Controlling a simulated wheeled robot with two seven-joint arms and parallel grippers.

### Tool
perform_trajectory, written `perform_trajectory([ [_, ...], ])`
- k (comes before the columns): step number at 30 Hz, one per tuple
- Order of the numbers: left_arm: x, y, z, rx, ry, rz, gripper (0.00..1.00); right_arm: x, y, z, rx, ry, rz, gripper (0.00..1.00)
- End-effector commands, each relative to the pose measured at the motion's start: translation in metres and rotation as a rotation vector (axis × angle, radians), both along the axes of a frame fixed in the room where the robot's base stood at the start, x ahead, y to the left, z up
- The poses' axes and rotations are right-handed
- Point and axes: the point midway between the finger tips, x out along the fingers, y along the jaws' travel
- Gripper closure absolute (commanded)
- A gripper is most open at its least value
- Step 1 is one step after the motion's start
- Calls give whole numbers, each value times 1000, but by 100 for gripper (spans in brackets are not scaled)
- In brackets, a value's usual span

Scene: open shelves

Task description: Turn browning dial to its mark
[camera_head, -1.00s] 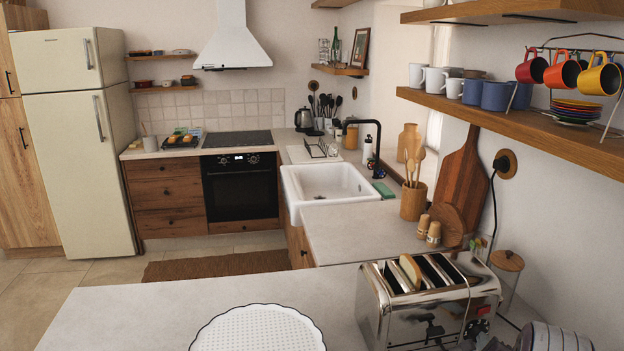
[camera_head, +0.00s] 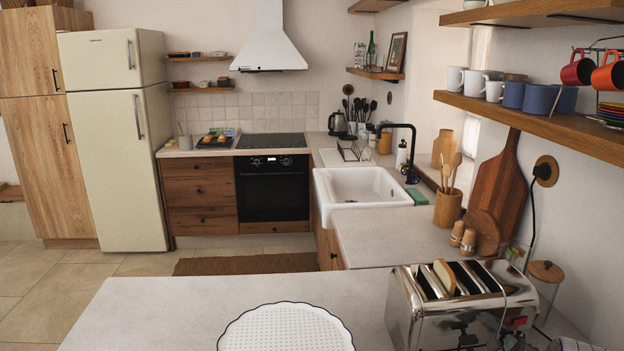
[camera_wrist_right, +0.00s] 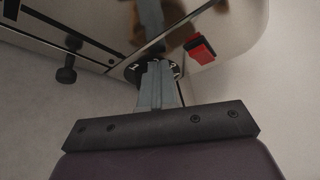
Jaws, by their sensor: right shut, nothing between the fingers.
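The chrome toaster (camera_head: 408,318) stands at the lower right of the head view, with a slice of bread (camera_head: 444,275) upright in one slot. In the right wrist view, the browning dial (camera_wrist_right: 134,70) is a dark disc with white numerals on the toaster's front (camera_wrist_right: 110,20). My right gripper (camera_wrist_right: 154,68) is shut with nothing between its fingers. Its fingertips are at the dial and cover its middle, so I cannot tell its pointer or mark, or whether they touch. In the head view, the dial is not clear. My left gripper is not in view.
A red switch (camera_wrist_right: 200,48) and a black lever knob (camera_wrist_right: 67,75) flank the dial. A white round tray (camera_head: 285,330) lies on the counter left of the toaster. A glass jar with a wooden lid (camera_head: 546,272) stands behind right. Bare counter (camera_head: 170,310) lies at the left.

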Motion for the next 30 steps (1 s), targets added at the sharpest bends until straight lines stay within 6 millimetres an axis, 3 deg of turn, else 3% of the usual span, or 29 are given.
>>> perform_trajectory([
  [30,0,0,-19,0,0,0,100,-3,9,-21,6,9,-6,100],
])
